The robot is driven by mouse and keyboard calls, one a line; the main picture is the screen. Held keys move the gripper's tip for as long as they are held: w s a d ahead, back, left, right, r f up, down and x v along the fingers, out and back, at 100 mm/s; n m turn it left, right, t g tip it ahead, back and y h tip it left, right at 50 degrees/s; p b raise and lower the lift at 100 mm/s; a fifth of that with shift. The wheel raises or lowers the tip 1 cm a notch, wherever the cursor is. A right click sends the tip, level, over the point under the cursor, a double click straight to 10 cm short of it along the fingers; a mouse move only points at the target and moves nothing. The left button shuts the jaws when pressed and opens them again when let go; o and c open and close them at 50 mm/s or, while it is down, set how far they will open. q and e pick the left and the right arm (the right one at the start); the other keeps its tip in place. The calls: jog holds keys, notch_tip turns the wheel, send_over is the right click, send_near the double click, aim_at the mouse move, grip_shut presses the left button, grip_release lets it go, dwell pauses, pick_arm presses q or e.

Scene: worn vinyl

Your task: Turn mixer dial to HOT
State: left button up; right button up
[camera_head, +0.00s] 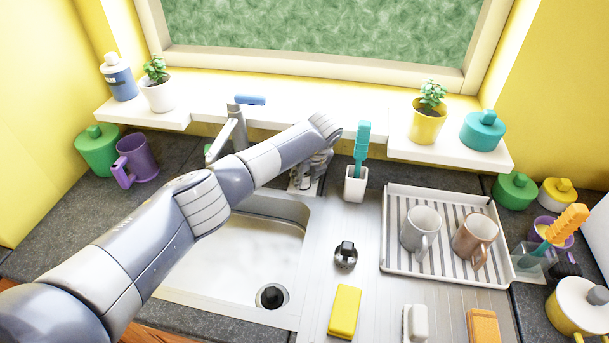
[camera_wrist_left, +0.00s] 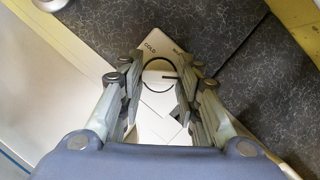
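My left gripper (camera_head: 312,172) reaches down over the small metal mixer plate (camera_head: 304,188) behind the sink's right corner. In the left wrist view the gripper (camera_wrist_left: 160,90) has its two fingers partly closed, one on each side of a pale, shiny dial part (camera_wrist_left: 160,103). I cannot tell whether the fingers touch it. A black ring line shows between the fingertips. No HOT label is readable. My right gripper is not in view.
The faucet (camera_head: 234,130) stands left of my gripper. A white holder (camera_head: 355,185) with a teal brush (camera_head: 361,145) stands close on the right. A dish rack (camera_head: 393,240) with two mugs is farther right. The sink basin (camera_head: 215,262) lies below my arm.

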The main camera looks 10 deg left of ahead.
pick_arm(q)
jog(key=shift+o, duration=0.2)
jog(key=shift+a+m, duration=0.1)
jog(key=shift+m, duration=0.3)
jog(key=shift+m+t+h+b, duration=0.3)
jog(key=shift+m, duration=0.1)
jog(key=o, duration=1)
jog(key=shift+o, duration=0.2)
jog(key=v, duration=1.2)
